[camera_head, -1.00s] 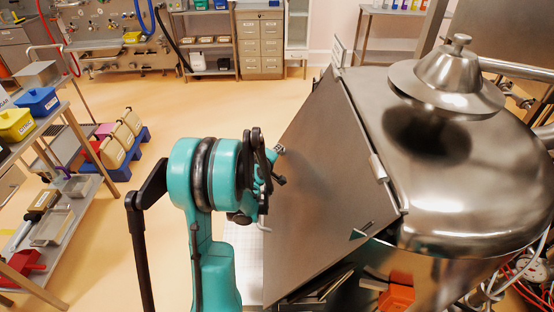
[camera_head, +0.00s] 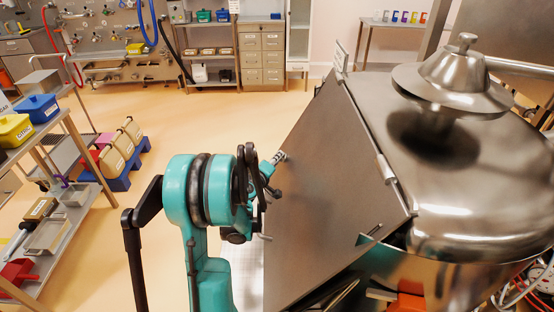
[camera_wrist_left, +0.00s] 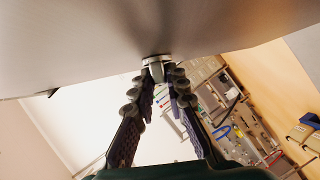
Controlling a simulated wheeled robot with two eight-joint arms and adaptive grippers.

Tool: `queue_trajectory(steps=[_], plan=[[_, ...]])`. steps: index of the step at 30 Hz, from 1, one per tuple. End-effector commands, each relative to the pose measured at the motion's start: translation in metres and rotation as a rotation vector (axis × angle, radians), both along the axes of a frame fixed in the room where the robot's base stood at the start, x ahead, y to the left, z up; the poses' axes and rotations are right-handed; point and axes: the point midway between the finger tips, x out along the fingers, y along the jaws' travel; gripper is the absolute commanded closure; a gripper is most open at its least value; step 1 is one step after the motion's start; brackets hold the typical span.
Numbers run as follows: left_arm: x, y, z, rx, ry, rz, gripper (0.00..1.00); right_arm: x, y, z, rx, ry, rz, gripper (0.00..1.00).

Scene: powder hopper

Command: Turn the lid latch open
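The hopper's large flat steel lid plate (camera_head: 325,190) stands tilted in the middle of the head view. The lid latch (camera_head: 280,157) is a small silver fitting on its left side. In the left wrist view the latch (camera_wrist_left: 157,64) shows as a short metal knob under the plate. My left gripper (camera_head: 270,178) is beside the plate's left side. In the wrist view its two dark fingers (camera_wrist_left: 161,80) flank the latch closely at their tips and look shut on it; the exact contact is small and partly hidden. My right gripper is not in view.
The domed steel hopper (camera_head: 480,190) fills the right. A bent hook (camera_head: 265,237) sticks out below the latch. A bench (camera_head: 75,130) with coloured bins and a blue pallet (camera_head: 128,175) stand at the left. The floor (camera_head: 210,120) between is clear.

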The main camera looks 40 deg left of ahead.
Motion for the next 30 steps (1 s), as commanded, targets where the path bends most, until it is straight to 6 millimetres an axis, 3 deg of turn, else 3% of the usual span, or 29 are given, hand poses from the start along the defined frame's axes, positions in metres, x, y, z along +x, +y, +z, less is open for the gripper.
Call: queue_trajectory(steps=[1, 3, 14, 17, 30], plan=[[0.000, -0.002, -0.001, 0.000, 0.003, -0.006, 0.76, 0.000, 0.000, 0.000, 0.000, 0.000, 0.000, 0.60], [0.000, -0.002, -0.001, 0.000, 0.003, -0.006, 0.66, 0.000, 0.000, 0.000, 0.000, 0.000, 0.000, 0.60], [-0.004, -0.002, 0.000, 0.000, 0.002, -0.002, 0.66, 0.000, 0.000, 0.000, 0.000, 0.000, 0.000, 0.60], [-0.015, -0.004, 0.003, 0.001, 0.002, -0.001, 0.66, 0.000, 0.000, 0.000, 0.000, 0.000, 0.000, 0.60], [-0.098, -0.027, 0.020, 0.000, 0.002, -0.002, 0.66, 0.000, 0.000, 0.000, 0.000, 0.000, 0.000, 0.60]])
